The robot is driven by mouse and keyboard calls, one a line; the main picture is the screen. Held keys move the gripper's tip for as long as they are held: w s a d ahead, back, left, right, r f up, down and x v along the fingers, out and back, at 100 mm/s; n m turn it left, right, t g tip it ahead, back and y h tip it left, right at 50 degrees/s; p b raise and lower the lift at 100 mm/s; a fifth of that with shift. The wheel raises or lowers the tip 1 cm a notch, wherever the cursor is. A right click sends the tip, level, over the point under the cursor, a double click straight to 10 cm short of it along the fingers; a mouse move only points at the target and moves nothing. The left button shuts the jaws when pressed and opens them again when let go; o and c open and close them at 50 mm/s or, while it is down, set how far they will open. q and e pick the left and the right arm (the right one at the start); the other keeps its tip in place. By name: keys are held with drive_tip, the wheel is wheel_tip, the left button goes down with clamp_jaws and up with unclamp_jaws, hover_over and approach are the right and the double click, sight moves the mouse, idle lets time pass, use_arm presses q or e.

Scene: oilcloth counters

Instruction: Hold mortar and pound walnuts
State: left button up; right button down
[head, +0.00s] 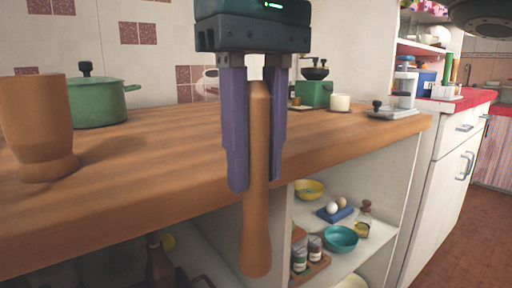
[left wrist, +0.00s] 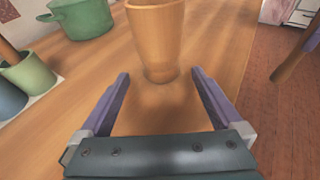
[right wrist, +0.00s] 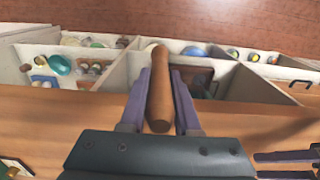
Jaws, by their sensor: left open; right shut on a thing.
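The wooden mortar (head: 38,125) stands upright on the wooden counter at the left of the head view. It also shows in the left wrist view (left wrist: 157,38). My left gripper (left wrist: 160,78) is open, with the mortar just beyond and between its fingertips. My right gripper (head: 253,188) is shut on the wooden pestle (head: 257,225). It holds the pestle upright, thick end down, in front of the counter's front edge. The right wrist view shows the pestle (right wrist: 160,95) between the fingers. No walnuts are visible; the inside of the mortar is hidden.
A green pot (head: 97,104) stands behind the mortar. A green grinder (head: 314,92), a white candle (head: 340,102) and a scale (head: 392,111) are at the back right. Open shelves below the counter (head: 330,137) hold bowls and bottles. The middle of the counter is clear.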

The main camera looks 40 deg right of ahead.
sight(14, 148)
use_arm(q)
drive_tip(key=b+x, duration=0.2)
drive_tip(key=f+b+x, duration=0.1)
drive_tip(key=b+x, duration=0.2)
drive_tip(key=shift+s+a, duration=0.1)
drive_tip(key=shift+s, duration=0.05)
use_arm(e)
drive_tip(key=f, duration=0.6)
drive_tip(key=shift+s+a+f, duration=0.1)
drive_tip(key=shift+a+f, duration=0.05)
drive_tip(key=shift+a, duration=0.05)
use_arm(q)
drive_tip(key=shift+w+d+r+p, duration=0.3)
drive_tip(key=shift+d+r+p, duration=0.1)
drive_tip(key=shift+d+p, duration=0.1)
use_arm(e)
drive_tip(key=shift+r, duration=0.7)
use_arm(q)
drive_tip(key=shift+x, duration=1)
drive_tip(key=shift+w+d+f, duration=0.25)
drive_tip(key=shift+w+f, duration=0.05)
drive_tip(key=shift+c, duration=0.4)
drive_tip(key=c, duration=0.6)
drive_tip(key=o, duration=0.7)
